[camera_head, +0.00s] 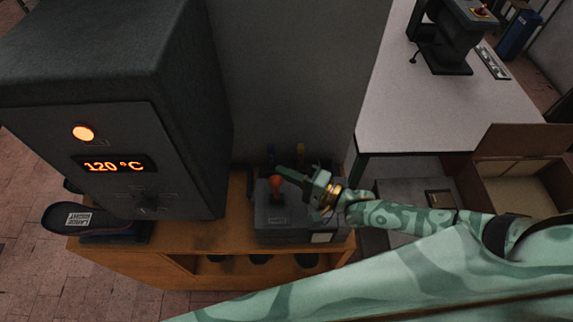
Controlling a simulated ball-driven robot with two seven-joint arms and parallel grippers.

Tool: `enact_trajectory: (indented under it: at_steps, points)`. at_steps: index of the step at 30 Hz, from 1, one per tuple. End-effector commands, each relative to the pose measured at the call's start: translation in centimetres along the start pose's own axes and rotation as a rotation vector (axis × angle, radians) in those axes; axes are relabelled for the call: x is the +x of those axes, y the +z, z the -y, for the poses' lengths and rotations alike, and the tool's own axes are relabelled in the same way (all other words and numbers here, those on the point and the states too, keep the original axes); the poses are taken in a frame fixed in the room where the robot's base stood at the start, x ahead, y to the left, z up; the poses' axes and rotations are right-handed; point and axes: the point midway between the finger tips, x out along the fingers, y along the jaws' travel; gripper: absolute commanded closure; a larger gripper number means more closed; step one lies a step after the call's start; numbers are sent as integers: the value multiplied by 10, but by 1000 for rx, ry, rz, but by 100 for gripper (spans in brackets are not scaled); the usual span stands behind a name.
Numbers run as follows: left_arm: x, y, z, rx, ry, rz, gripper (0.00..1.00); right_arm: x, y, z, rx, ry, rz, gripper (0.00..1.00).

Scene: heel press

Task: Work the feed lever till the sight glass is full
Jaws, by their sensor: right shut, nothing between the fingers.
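The feed lever appears to be the orange-knobbed lever (276,185) on a grey box (285,222) on the wooden bench. My right gripper (284,171) reaches in from the right over the box. It is shut and empty, its fingertips close beside the orange knob; I cannot tell whether they touch it. The lower part of the lever is hard to make out. I cannot pick out the sight glass or its level. My left gripper is not in view.
A tall dark cabinet with a lit orange lamp (83,133) and a "120 °C" display (114,166) stands left of the box. A dark sole-shaped piece (80,219) lies at the bench's left end. A pale table (450,110) and an open cardboard box (518,188) are at right.

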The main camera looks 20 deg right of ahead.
Motion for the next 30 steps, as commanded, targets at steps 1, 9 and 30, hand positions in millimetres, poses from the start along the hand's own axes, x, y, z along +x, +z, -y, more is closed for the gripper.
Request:
enact_trajectory:
  at_steps: [1,9,30]
  points:
    - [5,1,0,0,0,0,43,-3,6,-4,-26,-16,1,100]
    - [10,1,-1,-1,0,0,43,-13,24,-3,-148,-87,2,100]
    - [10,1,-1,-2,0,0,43,-19,35,-6,-144,-82,6,100]
